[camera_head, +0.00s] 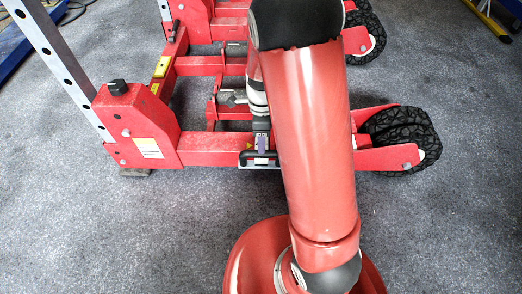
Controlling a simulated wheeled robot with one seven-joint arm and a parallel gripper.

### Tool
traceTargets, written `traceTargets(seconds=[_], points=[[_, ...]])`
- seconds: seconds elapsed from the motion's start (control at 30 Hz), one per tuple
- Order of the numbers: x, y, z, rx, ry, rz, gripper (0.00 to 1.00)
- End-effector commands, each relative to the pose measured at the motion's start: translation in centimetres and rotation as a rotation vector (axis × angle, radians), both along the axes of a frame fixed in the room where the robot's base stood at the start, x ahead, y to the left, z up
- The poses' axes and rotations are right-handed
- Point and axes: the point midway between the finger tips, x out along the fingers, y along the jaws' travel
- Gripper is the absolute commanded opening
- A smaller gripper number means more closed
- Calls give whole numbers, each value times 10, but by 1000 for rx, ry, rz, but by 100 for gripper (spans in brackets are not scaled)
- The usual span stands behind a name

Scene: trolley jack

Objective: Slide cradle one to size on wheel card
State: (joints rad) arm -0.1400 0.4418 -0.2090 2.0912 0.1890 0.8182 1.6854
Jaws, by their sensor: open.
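The red trolley jack spans the upper part of the view. Its near beam (212,150) runs right from the red upright block (138,128). A black handle (246,157) sits on this beam, with a silver strip below it; I take it for part of cradle one, but cannot be sure. My gripper (262,149) points down at the handle and is open, its fingertips close to it; whether they touch I cannot tell. A white card (148,148) with print too small to read is on the upright block; I cannot tell if it is the wheel card. My arm hides the beam's middle.
Black wheels stand at the right, one near (403,138) and one farther back (366,35). A grey perforated post (62,62) rises at the left. A blue rail is at the upper left and a yellow stand (488,18) at the upper right. The speckled floor (110,230) in front is clear.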

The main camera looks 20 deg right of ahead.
Motion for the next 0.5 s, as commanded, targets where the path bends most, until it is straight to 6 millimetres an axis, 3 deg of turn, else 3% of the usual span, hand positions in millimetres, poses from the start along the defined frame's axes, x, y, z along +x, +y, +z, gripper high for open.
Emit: traceTargets(seconds=[0.03,0.2,0.5], points=[[-2,0,-12,0,3,0,44],[-6,2,-33,1,2,-1,44],[-8,3,-41,1,-1,1,44]])
